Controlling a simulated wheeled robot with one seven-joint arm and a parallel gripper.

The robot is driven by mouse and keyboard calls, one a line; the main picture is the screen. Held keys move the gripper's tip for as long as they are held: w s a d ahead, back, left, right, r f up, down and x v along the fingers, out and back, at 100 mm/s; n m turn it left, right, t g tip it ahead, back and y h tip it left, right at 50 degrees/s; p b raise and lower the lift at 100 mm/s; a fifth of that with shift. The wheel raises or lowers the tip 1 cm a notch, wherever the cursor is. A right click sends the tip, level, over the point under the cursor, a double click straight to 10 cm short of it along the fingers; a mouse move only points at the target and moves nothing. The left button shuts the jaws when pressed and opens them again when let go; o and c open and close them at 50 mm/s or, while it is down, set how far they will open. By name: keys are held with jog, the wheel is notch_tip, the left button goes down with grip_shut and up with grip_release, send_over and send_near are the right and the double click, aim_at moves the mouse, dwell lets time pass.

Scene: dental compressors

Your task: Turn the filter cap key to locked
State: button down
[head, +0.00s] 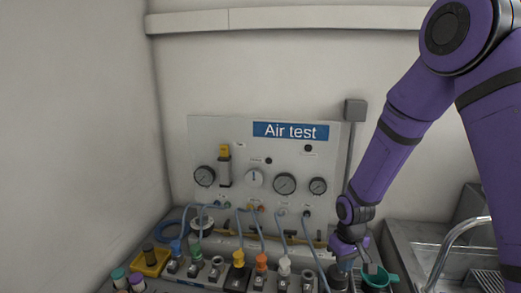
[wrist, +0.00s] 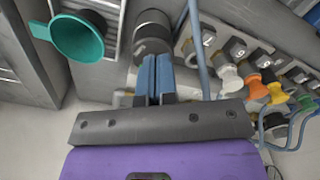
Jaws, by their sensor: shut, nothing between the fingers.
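My gripper (wrist: 157,62) is shut and empty in the wrist view, its two blue fingers side by side. Their tips point at a dark grey round cylinder (wrist: 152,32), which may be the filter cap. I cannot tell if they touch it. No separate key shape or lock marking is readable on it. In the head view my gripper (head: 350,256) is low at the bench's right part, just above a dark cylinder (head: 338,278), and partly hides the area around it.
A teal cup with a handle (wrist: 78,38) stands beside the cylinder. A row of numbered valves with coloured knobs (wrist: 257,88) and blue hoses lies on the other side. An Air test panel with gauges (head: 284,184) stands behind. A sink (head: 450,245) is at the right.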

jog(key=shift+w+d+r, duration=0.15)
jog(key=shift+r, duration=0.95)
